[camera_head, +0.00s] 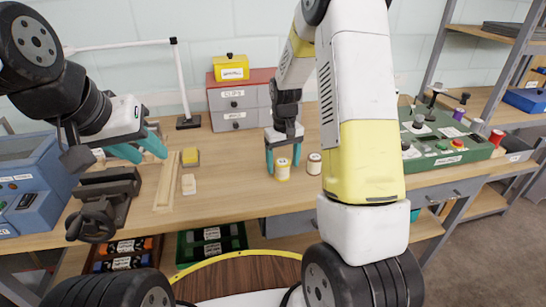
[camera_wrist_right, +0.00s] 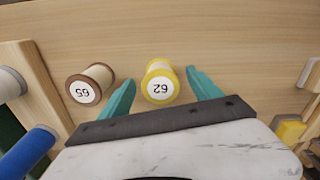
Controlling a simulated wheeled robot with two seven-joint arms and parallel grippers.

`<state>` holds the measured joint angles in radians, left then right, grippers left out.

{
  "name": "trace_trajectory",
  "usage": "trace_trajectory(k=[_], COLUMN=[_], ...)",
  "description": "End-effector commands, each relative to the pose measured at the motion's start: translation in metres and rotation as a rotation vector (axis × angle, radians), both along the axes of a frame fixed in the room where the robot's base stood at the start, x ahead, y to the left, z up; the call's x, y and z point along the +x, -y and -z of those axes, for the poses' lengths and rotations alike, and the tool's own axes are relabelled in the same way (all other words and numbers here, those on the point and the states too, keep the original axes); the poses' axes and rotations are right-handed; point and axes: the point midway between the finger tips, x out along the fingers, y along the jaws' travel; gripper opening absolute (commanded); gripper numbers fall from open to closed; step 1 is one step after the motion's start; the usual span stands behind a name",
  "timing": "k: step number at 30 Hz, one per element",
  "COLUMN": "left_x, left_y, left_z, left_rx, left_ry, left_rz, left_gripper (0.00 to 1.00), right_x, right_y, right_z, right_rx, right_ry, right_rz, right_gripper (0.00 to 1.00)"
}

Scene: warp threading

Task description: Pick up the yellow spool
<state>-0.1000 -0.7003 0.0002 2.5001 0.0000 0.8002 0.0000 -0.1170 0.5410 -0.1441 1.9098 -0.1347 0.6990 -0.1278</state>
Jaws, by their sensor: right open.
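The yellow spool (camera_head: 283,171), with pale thread, stands on the wooden table in the head view. In the right wrist view, the yellow spool (camera_wrist_right: 160,84) shows between the two teal fingers, with a gap on each side. My right gripper (camera_head: 283,157) is open and points down at the spool. It also shows open in the right wrist view (camera_wrist_right: 162,92). A brown-rimmed spool (camera_head: 314,164) stands just right of the yellow one; in the wrist view it (camera_wrist_right: 91,84) lies outside the fingers. My left gripper (camera_head: 139,150) is open and empty above the table's left side.
A wooden rail (camera_head: 167,182), a yellow block (camera_head: 190,157) and a pale block (camera_head: 189,185) lie left of the spools. A dark clamp (camera_head: 104,195) is at the left edge. A drawer box (camera_head: 238,105) stands behind. A green spool panel (camera_head: 447,141) is at right.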

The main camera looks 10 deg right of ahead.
Motion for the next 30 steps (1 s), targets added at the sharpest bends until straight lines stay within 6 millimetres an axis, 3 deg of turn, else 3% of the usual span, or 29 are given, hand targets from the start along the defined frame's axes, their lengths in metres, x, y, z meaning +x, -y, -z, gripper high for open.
trace_trajectory(k=[6,15,25,30], left_x=[0.000,0.000,0.000,0.000], left_y=[0.000,0.000,0.000,0.000], left_z=[0.000,0.000,0.000,0.000], left_rx=[0.000,0.000,0.000,0.000], left_ry=[0.000,0.000,0.000,0.000], left_rz=[0.000,0.000,0.000,0.000], left_gripper=[0.36,0.36,0.36,0.36], right_x=[0.001,0.001,0.001,0.001], right_y=[0.000,0.000,0.000,0.000], right_z=[0.030,0.033,0.033,0.033], right_rx=[0.000,0.000,0.000,0.000], right_ry=[-0.002,0.001,0.001,0.001], right_rz=[0.000,0.000,0.000,0.001], right_gripper=[0.73,0.71,0.07,0.07])
